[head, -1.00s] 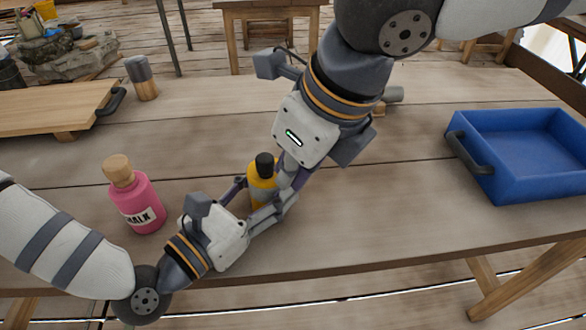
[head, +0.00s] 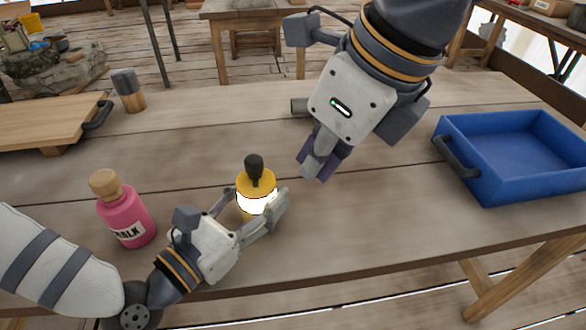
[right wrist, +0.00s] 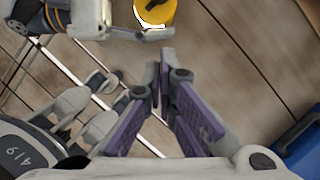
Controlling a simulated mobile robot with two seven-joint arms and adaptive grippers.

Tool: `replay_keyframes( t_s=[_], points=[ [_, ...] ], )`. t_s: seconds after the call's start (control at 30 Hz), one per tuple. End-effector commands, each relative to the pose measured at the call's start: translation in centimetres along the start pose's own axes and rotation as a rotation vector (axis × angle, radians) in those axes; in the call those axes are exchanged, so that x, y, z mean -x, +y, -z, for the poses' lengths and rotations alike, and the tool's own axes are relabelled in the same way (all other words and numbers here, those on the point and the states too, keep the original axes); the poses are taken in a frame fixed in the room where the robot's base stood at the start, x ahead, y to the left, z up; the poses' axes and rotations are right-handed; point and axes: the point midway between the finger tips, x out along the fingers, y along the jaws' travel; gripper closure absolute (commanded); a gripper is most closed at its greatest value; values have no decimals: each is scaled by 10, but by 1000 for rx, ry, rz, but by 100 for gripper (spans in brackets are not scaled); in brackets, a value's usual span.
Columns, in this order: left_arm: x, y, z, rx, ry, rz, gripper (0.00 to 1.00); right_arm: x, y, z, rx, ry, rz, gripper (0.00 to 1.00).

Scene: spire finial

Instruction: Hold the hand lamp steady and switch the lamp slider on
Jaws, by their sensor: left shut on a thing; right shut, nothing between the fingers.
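The yellow hand lamp (head: 257,184) with a black top stands upright on the wooden table, and a bright white band glows around its middle. My left gripper (head: 248,208) is shut on the lamp from the front left. The slider itself is too small to make out. My right gripper (head: 316,174) is shut and empty, in the air to the right of the lamp and apart from it. In the right wrist view the closed fingertips (right wrist: 160,75) show below the lamp (right wrist: 155,12), which is cut by the top edge.
A pink chalk bottle (head: 124,212) with a cork stands left of my left gripper. A blue tray (head: 470,185) with a dark handle is at the right. A wooden board (head: 50,125) and a grey-and-wood cylinder (head: 128,90) are at the back left. The table's middle is clear.

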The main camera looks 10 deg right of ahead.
Motion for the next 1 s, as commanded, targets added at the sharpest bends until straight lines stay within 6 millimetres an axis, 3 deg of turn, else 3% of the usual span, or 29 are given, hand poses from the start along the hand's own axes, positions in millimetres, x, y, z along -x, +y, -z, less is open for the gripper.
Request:
replay_keyframes(
  t_s=[0.1,0.3,0.73,0.77,0.8,0.83,1.0],
  points=[
    [0,0,1,0,1,-1,86,25,0,-1,-2,-3,0,100],
    [0,0,1,0,1,-1,86,48,0,0,-1,-1,0,100],
    [0,0,0,0,1,-1,86,51,0,0,0,1,-1,100],
    [0,0,0,0,1,-1,47,51,0,0,0,2,-1,100],
    [0,0,0,0,1,-1,38,51,0,0,0,1,-1,100],
    [0,0,0,0,1,-1,31,51,0,0,0,2,-1,100],
    [0,0,0,0,0,-1,30,51,0,0,0,1,-1,100]
  ],
)
